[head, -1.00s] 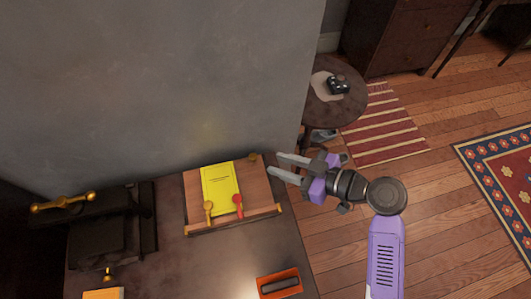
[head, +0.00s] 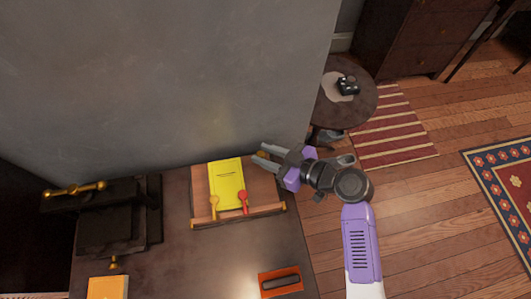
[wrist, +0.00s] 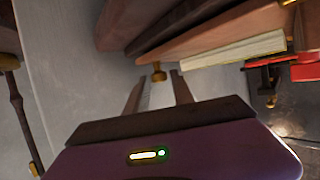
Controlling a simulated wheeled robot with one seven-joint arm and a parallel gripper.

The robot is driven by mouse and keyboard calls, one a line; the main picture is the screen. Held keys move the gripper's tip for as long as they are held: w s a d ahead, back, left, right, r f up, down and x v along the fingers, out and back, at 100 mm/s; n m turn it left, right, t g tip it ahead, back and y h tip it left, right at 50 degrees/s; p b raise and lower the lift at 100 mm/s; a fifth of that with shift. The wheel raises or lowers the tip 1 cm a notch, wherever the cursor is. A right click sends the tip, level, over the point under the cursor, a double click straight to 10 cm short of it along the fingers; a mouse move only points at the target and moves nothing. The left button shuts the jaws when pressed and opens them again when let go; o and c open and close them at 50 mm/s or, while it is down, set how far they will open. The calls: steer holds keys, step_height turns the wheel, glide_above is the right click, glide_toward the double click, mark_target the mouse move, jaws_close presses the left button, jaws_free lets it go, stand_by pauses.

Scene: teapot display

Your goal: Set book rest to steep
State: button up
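The wooden book rest (head: 262,185) stands on the dark table against the grey wall, with a yellow book (head: 226,180) leaning on it. A brass clip and a red clip (head: 243,203) stand at the book's lower edge. My gripper (head: 260,155) is at the rest's upper right corner, its fingers apart and empty. In the wrist view, a small brass knob (wrist: 158,73) on the rest's side sits just beyond and between the open fingertips (wrist: 157,84). I cannot tell if they touch it. The knob is mostly hidden in the head view.
A black press with a brass handle (head: 75,188) stands at the left. An orange-red tray (head: 281,282) and an orange book (head: 107,288) lie at the table's front. A round side table (head: 355,108) stands behind my arm. The floor to the right is largely clear.

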jaws_close()
stand_by(1.3)
